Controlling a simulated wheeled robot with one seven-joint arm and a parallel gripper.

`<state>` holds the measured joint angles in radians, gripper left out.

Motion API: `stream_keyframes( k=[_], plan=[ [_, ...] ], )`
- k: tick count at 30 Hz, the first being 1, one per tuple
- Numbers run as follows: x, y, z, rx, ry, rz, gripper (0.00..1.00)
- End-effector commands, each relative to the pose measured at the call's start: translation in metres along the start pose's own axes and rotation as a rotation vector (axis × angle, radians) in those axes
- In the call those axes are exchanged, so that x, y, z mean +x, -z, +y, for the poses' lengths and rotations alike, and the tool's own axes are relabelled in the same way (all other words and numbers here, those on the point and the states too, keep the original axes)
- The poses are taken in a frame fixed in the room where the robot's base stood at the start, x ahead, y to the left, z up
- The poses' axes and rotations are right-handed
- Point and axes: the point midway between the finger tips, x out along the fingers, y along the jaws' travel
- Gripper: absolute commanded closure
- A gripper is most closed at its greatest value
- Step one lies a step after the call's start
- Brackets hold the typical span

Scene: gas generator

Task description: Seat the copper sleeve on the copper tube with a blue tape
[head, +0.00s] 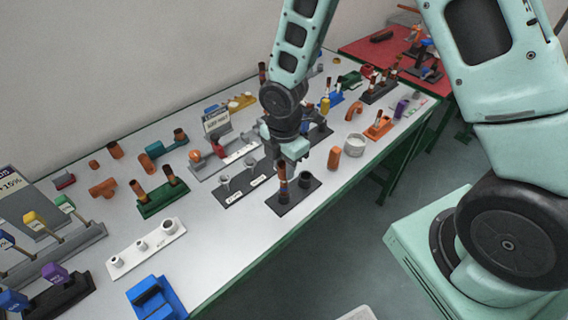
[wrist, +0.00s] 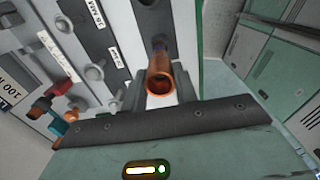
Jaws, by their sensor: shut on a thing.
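My gripper (head: 287,160) points down over a dark two-post base (head: 296,197) near the table's front edge. In the wrist view a copper sleeve (wrist: 160,84) is held between the finger pads, its open end facing the camera. In the head view a copper-coloured upright (head: 282,188) with a dark band stands on the base directly below the fingers. The wrist view shows a dark bluish section (wrist: 160,46) just beyond the sleeve, in line with it. I cannot tell whether the sleeve is around the tube or only above it.
A loose orange cylinder (head: 334,157) and a white ring (head: 355,145) stand to the right. A grey labelled holder (head: 243,184) is close on the left. A green holder with copper tubes (head: 163,196) and a white holder (head: 147,247) lie further left.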

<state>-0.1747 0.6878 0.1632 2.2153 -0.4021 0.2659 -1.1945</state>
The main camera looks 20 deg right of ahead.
Motion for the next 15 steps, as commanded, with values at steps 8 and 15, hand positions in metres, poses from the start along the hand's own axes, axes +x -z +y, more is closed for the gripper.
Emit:
stream_keyframes(
  k=[8,15],
  plan=[
    [0.0076,0.0,0.0001,0.0,0.0,0.0,0.88],
    [0.0091,0.0,0.0003,0.0,-0.001,0.0,0.46]
  ],
)
